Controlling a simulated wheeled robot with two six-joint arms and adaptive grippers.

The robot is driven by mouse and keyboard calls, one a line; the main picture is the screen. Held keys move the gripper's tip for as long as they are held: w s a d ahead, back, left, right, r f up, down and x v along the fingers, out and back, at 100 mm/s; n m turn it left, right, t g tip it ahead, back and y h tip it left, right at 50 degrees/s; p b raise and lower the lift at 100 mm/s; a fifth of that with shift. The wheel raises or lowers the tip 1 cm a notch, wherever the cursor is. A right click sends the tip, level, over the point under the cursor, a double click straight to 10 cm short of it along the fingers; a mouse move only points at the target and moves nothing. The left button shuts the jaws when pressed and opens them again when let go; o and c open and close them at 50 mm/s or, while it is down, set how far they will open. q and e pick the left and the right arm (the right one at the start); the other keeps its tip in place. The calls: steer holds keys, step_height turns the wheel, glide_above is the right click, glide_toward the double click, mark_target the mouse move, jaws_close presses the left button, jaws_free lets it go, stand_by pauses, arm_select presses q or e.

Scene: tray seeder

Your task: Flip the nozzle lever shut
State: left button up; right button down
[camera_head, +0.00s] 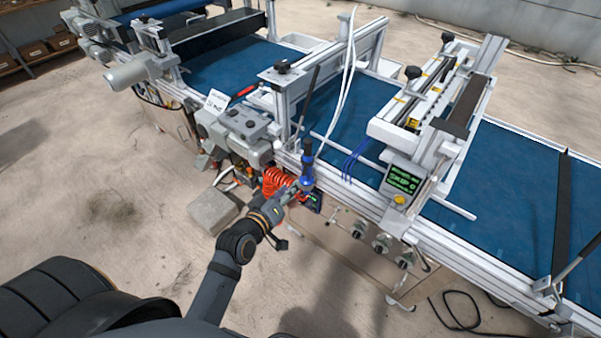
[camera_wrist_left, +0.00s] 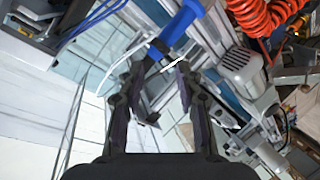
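A blue handle with black parts (camera_head: 307,170) stands upright at the near edge of the seeder, and I take it for the nozzle lever. In the left wrist view the blue handle (camera_wrist_left: 182,24) slants at the top, with a dark collar at its lower end. My left gripper (camera_head: 300,186) is right at its base in the head view. In the wrist view the left gripper (camera_wrist_left: 159,66) has its two fingers apart, with the collar end between or just beyond the tips; I cannot tell if they touch. My right gripper is out of view.
A coiled orange hose (camera_head: 277,181) hangs just left of my left gripper and also shows in the wrist view (camera_wrist_left: 262,14). A green-lit display (camera_head: 402,180) and several knobs are to the right. The blue conveyor belt (camera_head: 355,110) runs behind. A grey block (camera_head: 212,211) lies on the floor.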

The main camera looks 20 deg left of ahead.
mark_target(304, 171)
arm_select(q)
steer(key=x, duration=1)
steer(key=shift+w+f+p, duration=0.15)
steer(key=shift+w+p, duration=0.2)
steer(key=shift+c, duration=0.2)
jaws_close()
